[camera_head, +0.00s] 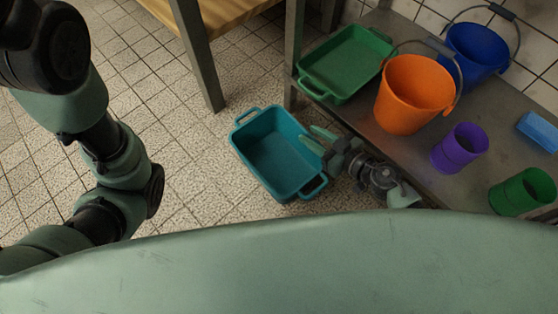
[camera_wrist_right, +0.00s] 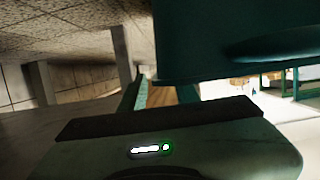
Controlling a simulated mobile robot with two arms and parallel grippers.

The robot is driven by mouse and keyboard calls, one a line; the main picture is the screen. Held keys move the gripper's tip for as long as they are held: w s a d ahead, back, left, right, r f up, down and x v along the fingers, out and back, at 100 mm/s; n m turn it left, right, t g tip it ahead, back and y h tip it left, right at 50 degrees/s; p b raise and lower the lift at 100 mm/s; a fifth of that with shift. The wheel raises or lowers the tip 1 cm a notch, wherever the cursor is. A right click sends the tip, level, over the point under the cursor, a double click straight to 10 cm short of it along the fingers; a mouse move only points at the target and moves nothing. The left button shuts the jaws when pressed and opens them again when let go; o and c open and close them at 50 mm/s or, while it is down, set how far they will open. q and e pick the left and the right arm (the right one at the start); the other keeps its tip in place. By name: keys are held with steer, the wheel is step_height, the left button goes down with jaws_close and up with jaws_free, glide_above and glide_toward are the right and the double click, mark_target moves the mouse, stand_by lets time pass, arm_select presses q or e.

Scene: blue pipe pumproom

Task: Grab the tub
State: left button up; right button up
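The teal tub (camera_head: 270,150) is a rectangular open container with a loop handle at each end. In the head view it appears empty and sits over the tiled floor beside the shelf. My right gripper (camera_head: 318,141) is at the tub's right long side, with its two fingers apart near the rim. I cannot tell whether they touch it. In the right wrist view a dark teal wall of the tub (camera_wrist_right: 215,45) fills the upper right, very close to the gripper. My left arm shows at the left of the head view, but its gripper is out of the picture.
A metal shelf (camera_head: 408,160) on the right holds a green tray (camera_head: 345,62), an orange bucket (camera_head: 412,98), a blue bucket (camera_head: 475,52), a purple cup (camera_head: 459,148), a green cup (camera_head: 522,192) and a blue block (camera_head: 538,131). A wooden table (camera_head: 225,14) stands behind. Floor left of the tub is clear.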

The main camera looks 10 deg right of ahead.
steer(key=shift+x, duration=1.2)
jaws_close()
stand_by(0.5)
